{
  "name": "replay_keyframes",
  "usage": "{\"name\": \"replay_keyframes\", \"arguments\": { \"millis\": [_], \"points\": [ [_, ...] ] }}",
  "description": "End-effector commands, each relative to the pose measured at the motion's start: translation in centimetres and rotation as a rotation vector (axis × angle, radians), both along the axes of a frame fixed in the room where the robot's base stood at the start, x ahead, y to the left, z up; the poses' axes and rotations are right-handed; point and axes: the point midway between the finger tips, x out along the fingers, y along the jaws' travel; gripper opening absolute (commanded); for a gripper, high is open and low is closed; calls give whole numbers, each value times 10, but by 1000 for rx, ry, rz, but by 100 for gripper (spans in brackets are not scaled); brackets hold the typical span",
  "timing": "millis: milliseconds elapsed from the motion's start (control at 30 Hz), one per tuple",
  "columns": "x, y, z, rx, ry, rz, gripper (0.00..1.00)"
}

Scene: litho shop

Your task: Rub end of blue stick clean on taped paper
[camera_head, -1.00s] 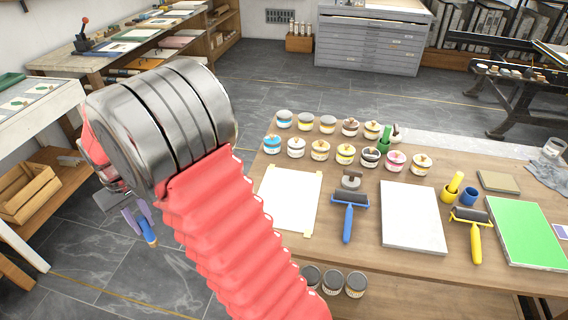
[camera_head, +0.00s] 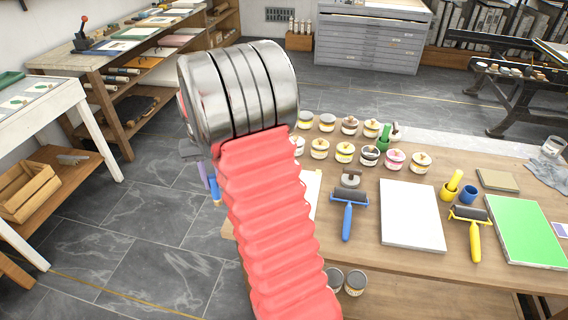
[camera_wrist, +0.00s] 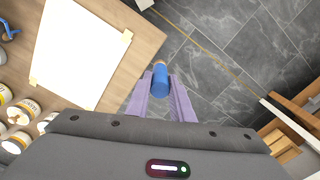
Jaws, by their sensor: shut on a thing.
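My gripper (camera_wrist: 160,98) is shut on a blue stick (camera_wrist: 159,80), which shows between its two purple fingers in the wrist view. The stick's far tip looks tan or orange. In the head view my gripper (camera_head: 209,182) is mostly hidden behind my arm, with a bit of blue beside it. The white taped paper (camera_wrist: 80,50) lies on the wooden table at upper left of the wrist view, beside the stick and apart from it. In the head view only the paper's right edge (camera_head: 313,190) shows past my arm.
The table (camera_head: 400,268) also holds several small jars (camera_head: 343,152), a blue roller (camera_head: 348,205), a white slab (camera_head: 411,216), a yellow roller (camera_head: 472,225) and a green slab (camera_head: 524,230). Open grey floor (camera_head: 160,260) lies left of the table.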

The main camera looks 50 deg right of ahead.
Motion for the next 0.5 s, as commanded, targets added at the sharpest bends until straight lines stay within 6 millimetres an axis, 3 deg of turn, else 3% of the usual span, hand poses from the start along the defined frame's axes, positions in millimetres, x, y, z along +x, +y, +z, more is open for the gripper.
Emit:
{"name": "replay_keyframes", "arguments": {
  "millis": [33,200,500],
  "points": [
    [-8,-19,2,-1,-1,-55,0],
    [-38,-74,6,-1,-2,-236,0],
    [-101,-157,12,-1,-1,-542,0]
  ]
}}
